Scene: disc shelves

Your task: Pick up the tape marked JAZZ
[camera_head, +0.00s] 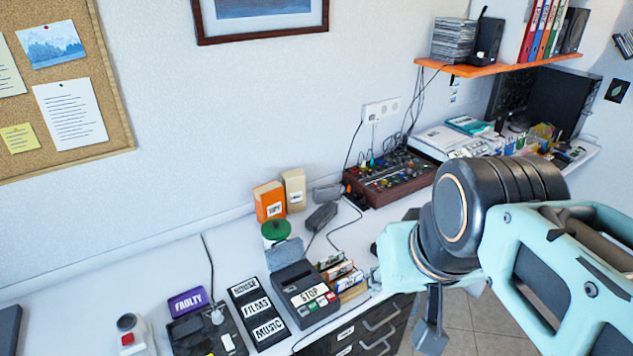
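Several small boxed tapes (349,281) stand in a short row on the white desk, just right of the grey recorder marked STOP. Their labels are too small to read, so I cannot tell which one is marked JAZZ. My gripper (431,336) hangs at the lower middle right, pointing down, to the right of the tapes and apart from them. Only part of its fingers shows below my arm, so its opening and anything between the fingers are hidden.
An orange box (269,202) and a mixer (391,178) stand behind. Drawers (375,330) are below the desk edge.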

